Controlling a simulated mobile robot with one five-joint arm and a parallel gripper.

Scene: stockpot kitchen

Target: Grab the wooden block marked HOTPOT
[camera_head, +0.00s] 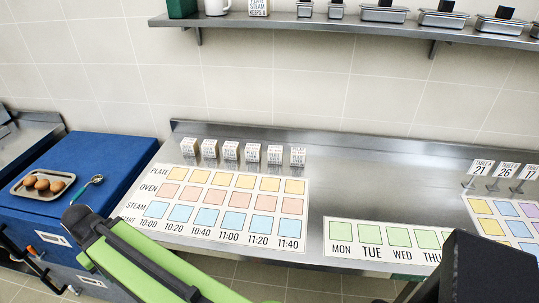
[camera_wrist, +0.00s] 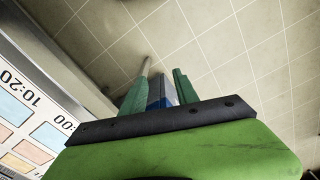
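A row of several small pale blocks stands upright along the back of the steel counter; one is the block (camera_head: 252,152) near the middle of the row. Their lettering is too small to read, so I cannot tell which says HOTPOT. A single lettered block (camera_head: 258,7) is on the shelf. My gripper (camera_wrist: 155,90) shows two green fingers with a gap between them, with tiled floor behind. A blue and grey shape shows in the gap; I cannot tell whether it is held. In the head view, my arm crosses the lower left, well in front of the blocks.
A chart (camera_head: 232,245) of coloured squares lies before the block row, with a day strip (camera_head: 345,255) to its right. An egg tray (camera_head: 20,190) and spoon (camera_head: 85,189) are on the blue cabinet (camera_head: 110,155). Number stands (camera_head: 482,167) are at right. Bare steel lies right of the blocks.

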